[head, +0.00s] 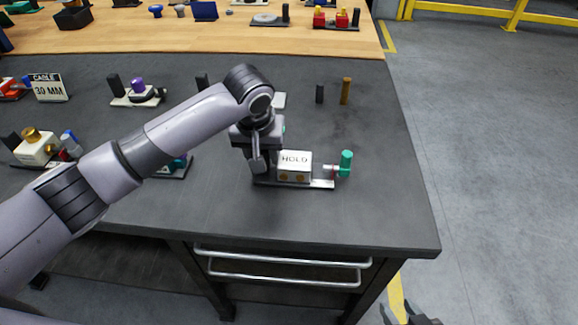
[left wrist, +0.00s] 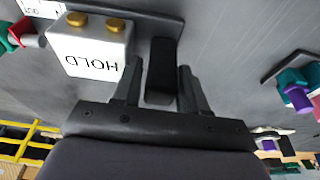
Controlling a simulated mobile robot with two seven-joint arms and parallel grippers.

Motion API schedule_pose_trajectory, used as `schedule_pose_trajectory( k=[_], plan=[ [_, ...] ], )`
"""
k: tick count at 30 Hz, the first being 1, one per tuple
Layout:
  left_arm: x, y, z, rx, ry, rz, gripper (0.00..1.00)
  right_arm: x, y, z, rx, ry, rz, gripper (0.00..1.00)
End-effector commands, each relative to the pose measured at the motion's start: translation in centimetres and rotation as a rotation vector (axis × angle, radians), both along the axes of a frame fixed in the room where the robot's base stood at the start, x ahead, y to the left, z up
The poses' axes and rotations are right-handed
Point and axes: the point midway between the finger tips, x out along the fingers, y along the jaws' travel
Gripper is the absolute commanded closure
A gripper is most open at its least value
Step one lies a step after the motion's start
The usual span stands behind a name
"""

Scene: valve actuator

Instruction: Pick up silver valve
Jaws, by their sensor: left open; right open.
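A valve assembly with a white HOLD block (head: 294,166), gold buttons and a green knob (head: 346,163) stands on a pale base plate near the table's front. My left gripper (head: 257,165) points down at the plate's left end. In the left wrist view its open fingers (left wrist: 156,88) stand on either side of a black post (left wrist: 161,72) beside the HOLD block (left wrist: 88,50); contact cannot be told. I cannot clearly pick out a silver valve. My right gripper (head: 404,314) is partly in view at the bottom edge, open, away from the table.
Other assemblies stand left on the dark table (head: 370,215), one with a purple knob (head: 137,84). A black post (head: 320,93) and a brown post (head: 345,91) stand behind. A wooden table (head: 345,45) is farther back. Open floor lies right.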

Motion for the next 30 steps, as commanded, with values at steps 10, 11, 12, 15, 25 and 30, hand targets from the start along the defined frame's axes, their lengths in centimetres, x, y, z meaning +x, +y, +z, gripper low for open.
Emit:
schedule_pose_trajectory(
  k=[10, 11, 12, 15, 25, 30],
  plan=[
    [0.0, -0.1, 0.2, -0.003, -0.003, 0.0, 1.0, 0.0, 0.0, 0.0, 0.0, 0.0, 0.0, 0.55],
    [0.0, -0.1, 0.2, -0.003, -0.003, 0.0, 1.0, 0.0, 0.0, 0.0, 0.0, 0.0, 0.0, 0.55],
    [0.0, -0.1, 0.2, -0.003, -0.003, 0.0, 1.0, 0.0, 0.0, 0.0, 0.0, 0.0, 0.0, 0.55],
    [0.1, -0.1, 0.3, -0.003, -0.003, 0.0, 1.0, 0.0, 0.0, 0.0, 0.0, 0.0, 0.0, 0.55],
    [0.1, -0.2, 5.4, -0.005, -0.007, -0.001, 1.0, 0.0, 0.0, 0.0, 0.0, 0.0, 0.0, 0.55],
    [0.1, -0.1, 8.4, -0.004, -0.005, 0.0, 1.0, 0.0, 0.0, 0.0, 0.0, 0.0, 0.0, 0.55]
  ],
)
